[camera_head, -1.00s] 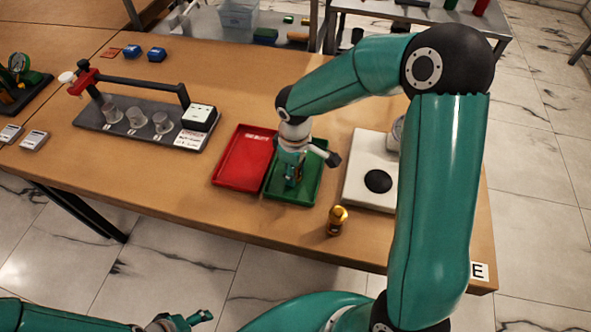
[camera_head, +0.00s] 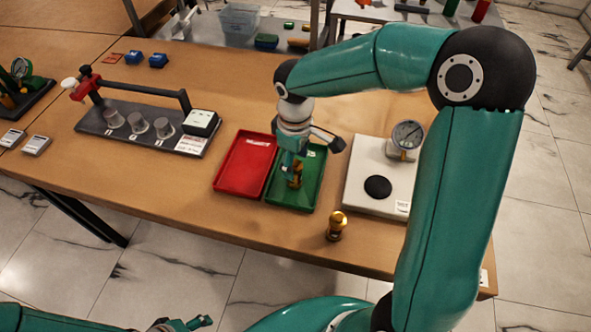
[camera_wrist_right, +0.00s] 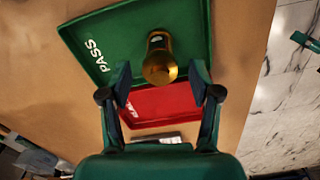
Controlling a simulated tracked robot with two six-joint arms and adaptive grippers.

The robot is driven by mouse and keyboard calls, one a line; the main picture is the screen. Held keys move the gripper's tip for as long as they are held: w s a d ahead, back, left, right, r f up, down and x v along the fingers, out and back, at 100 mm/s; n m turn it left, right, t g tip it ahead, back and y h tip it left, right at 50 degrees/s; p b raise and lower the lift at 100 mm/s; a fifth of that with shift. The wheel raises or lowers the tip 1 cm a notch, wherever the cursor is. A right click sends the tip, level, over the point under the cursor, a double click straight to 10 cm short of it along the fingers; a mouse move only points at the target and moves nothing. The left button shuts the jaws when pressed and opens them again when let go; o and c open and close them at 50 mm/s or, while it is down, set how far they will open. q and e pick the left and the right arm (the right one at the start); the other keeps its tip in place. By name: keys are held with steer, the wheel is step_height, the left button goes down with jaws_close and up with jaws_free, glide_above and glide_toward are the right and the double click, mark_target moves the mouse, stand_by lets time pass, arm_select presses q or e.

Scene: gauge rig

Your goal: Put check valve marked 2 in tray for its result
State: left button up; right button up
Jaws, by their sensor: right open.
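A brass check valve (camera_head: 295,174) is in the green tray (camera_head: 310,195); its number cannot be read. It also shows in the right wrist view (camera_wrist_right: 160,62), over the green tray (camera_wrist_right: 100,68) marked PASS. My right gripper (camera_head: 293,170) is above that tray, pointing down. In the wrist view its fingers (camera_wrist_right: 161,84) are spread on both sides of the valve with gaps, so it is open. My left gripper (camera_head: 200,322) is at the bottom edge, mostly cut off.
The red tray (camera_head: 243,164) lies left of the green one. A white gauge stand (camera_head: 360,190) with a dial gauge (camera_head: 407,135) and black pad is to the right. A dark rack (camera_head: 150,130) with several grey cups and a raised bar stands to the left.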

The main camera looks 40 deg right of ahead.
step_height(320, 180, up, 5)
steer(key=shift+r, duration=0.1)
stand_by(0.6)
